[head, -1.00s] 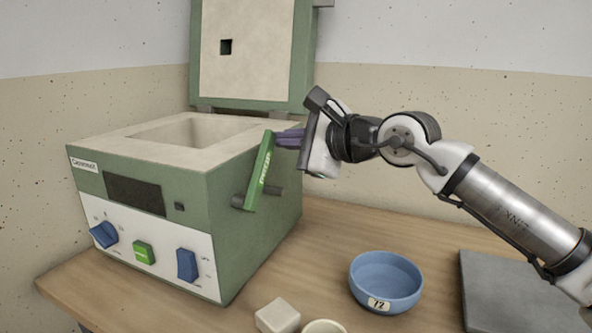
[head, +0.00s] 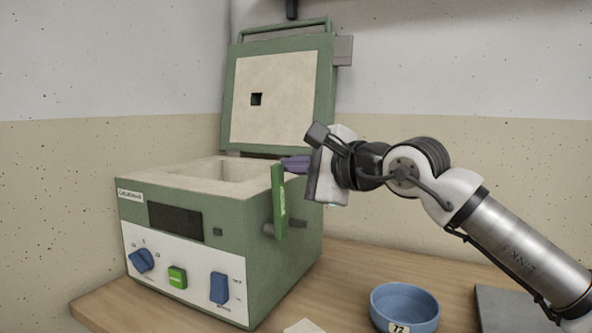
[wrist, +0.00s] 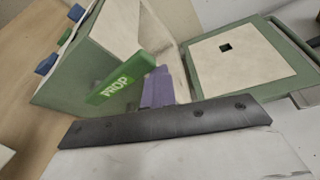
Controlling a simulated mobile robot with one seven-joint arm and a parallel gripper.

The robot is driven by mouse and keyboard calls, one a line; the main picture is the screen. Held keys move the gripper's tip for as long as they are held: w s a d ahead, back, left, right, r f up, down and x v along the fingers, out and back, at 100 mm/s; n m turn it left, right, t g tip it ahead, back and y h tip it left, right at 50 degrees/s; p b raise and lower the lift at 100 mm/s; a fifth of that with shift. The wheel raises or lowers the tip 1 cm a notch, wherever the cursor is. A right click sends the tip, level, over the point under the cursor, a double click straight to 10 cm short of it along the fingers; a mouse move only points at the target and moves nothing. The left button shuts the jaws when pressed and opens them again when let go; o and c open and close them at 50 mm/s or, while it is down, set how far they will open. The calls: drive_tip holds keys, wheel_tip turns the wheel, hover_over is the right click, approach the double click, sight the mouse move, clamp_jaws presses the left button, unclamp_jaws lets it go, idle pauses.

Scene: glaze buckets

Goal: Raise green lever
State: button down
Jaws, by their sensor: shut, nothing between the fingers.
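The green lever (head: 279,203), marked "PROP" in the wrist view (wrist: 121,77), is on the right side of the green kiln (head: 257,215). It stands nearly upright, its upper end above the kiln's rim. My gripper (head: 284,164) has purple fingers, shut and empty. In the head view the fingertips are right at the lever's upper end. In the wrist view the fingers (wrist: 158,88) are beside that end; I cannot tell whether they touch it. The kiln's lid (head: 276,98) stands open at the back.
A blue bowl (head: 404,306) is on the wooden table (head: 350,277), right of the kiln. A grey slab (head: 510,312) lies farther right. A pale block (head: 304,327) shows at the bottom edge. The wall is close behind the lid.

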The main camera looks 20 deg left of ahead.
drive_tip(key=shift+s+a, duration=0.1)
drive_tip(key=shift+s, duration=0.35)
idle(0.3)
drive_tip(key=v, duration=1.4)
drive_tip(key=shift+w+p, duration=0.3)
